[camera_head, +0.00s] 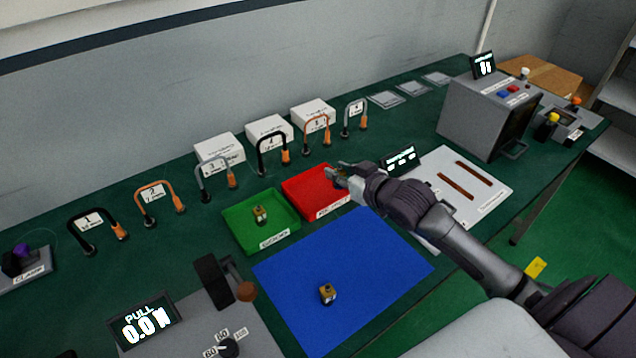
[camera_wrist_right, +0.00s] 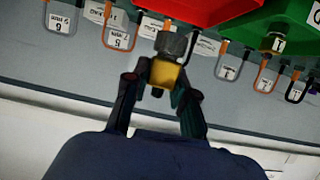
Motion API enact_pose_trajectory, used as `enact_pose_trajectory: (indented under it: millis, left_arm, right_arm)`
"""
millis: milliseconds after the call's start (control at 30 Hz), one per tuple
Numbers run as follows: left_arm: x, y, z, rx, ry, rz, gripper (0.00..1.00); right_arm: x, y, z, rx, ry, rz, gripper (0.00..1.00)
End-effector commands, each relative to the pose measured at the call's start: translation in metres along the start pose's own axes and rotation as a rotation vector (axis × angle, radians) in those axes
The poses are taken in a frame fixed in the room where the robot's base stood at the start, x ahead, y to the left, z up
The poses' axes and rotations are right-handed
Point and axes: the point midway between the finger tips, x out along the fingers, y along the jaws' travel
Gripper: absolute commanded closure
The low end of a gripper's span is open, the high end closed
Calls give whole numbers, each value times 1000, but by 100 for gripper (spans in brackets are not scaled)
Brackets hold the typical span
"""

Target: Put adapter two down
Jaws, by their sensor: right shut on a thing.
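My right gripper (camera_head: 342,172) reaches in from the right over the red tray (camera_head: 306,193). It is shut on an adapter, a small gold and grey block (camera_wrist_right: 168,74) that shows between the fingers in the right wrist view. In the head view my gripper mostly hides it, and I cannot read a number on it. A second adapter (camera_head: 260,214) stands in the green tray (camera_head: 236,231). A third adapter (camera_head: 327,293) stands on the blue mat (camera_head: 385,262). My left gripper is not in view.
Several numbered cable loops (camera_head: 160,200) stand along the back, with white boxes (camera_head: 220,150) behind some. A pull gauge (camera_head: 145,322) stands front left. A grey machine (camera_head: 485,112) is at the far right. Most of the blue mat is bare.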

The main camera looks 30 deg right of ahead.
Motion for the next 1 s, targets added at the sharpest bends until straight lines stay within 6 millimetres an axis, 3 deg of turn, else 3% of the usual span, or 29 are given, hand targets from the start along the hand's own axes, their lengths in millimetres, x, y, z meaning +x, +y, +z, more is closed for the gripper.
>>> enact_pose_trajectory:
  millis: [200, 333, 467, 700, 1000]
  left_arm:
    - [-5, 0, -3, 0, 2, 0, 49]
    - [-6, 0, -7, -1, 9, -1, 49]
    - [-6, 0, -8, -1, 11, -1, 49]
    - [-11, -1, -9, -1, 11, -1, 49]
    - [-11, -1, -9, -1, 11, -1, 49]
  right_arm:
    - [56, -5, 8, 2, 3, 0, 100]
    - [76, -6, 13, 1, 3, 0, 100]
    - [84, -8, 17, 0, 1, -1, 100]
    - [94, -8, 48, -1, -1, -1, 100]
    - [96, -8, 54, -2, 1, -2, 100]
